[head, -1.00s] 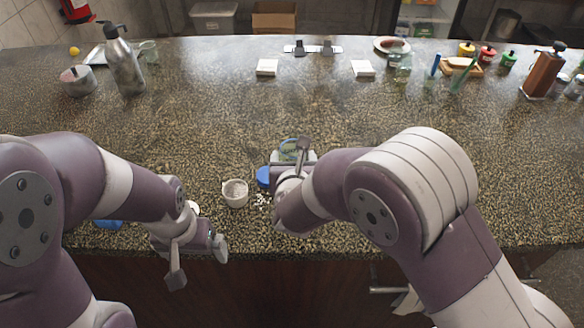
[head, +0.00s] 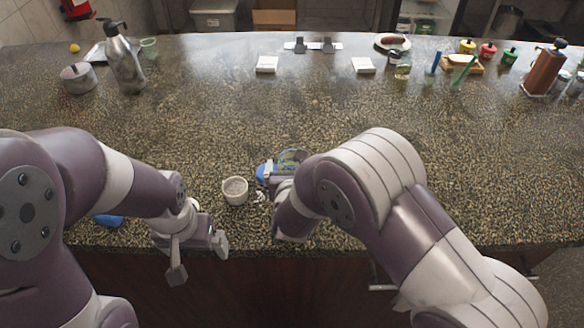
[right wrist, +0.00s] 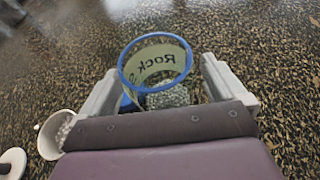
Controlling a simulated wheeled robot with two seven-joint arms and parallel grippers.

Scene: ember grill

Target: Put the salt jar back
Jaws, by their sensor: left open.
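The salt jar (head: 291,157) is clear, with a blue rim and a label reading "Rock" in the right wrist view (right wrist: 160,62). Pale salt grains show inside it. My right gripper (right wrist: 163,85) has its fingers on either side of the jar, with a gap visible at least on the right; in the head view its arm partly hides it. A blue lid (head: 262,171) lies beside the jar. My left gripper (head: 200,243) is open and empty near the counter's front edge, away from the jar.
A metal bottle (head: 124,62) and a pot (head: 78,78) stand at the back left. A pepper mill (head: 545,70) stands back right. The middle counter is clear.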

